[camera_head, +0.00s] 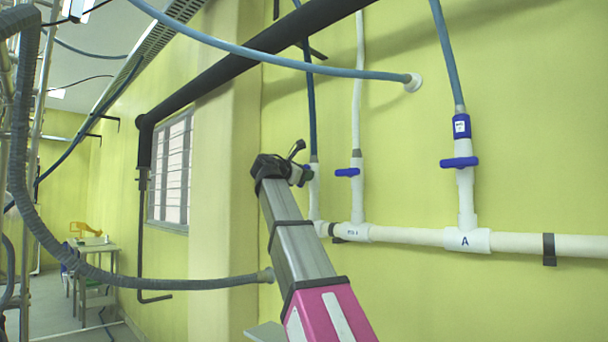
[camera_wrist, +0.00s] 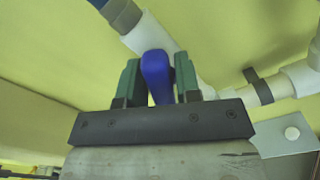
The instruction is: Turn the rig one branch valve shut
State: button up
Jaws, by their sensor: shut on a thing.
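My gripper (camera_wrist: 158,72) is shut on a blue valve handle (camera_wrist: 157,84), which sits between its two green finger pads in the wrist view. The handle is on a white branch pipe (camera_wrist: 158,36) that runs diagonally behind it. In the head view my gripper (camera_head: 299,172) is at the leftmost branch pipe (camera_head: 314,200) on the wall. It hides most of that valve, so I cannot tell the handle's exact angle. Small lettering on the white tees is too small to read for certain, except an A.
Two more branches stand to the right, with blue handles (camera_head: 347,172) and (camera_head: 459,162) lying across their upright pipes. A white main pipe (camera_head: 400,235) runs along the yellow wall. A grey hose (camera_head: 190,284) and a blue hose (camera_head: 270,55) cross in front.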

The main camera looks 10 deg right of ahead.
jog(key=m, duration=0.6)
jog(key=shift+s+d+f, duration=0.1)
jog(key=shift+s+f, duration=0.1)
jog(key=shift+f, duration=0.1)
jog(key=m, duration=0.6)
jog(key=shift+s+f, duration=0.1)
jog(key=shift+f, duration=0.2)
jog(key=o, duration=0.8)
jog(key=v, duration=1)
jog(key=shift+s+a, duration=0.2)
jog(key=shift+a, duration=0.05)
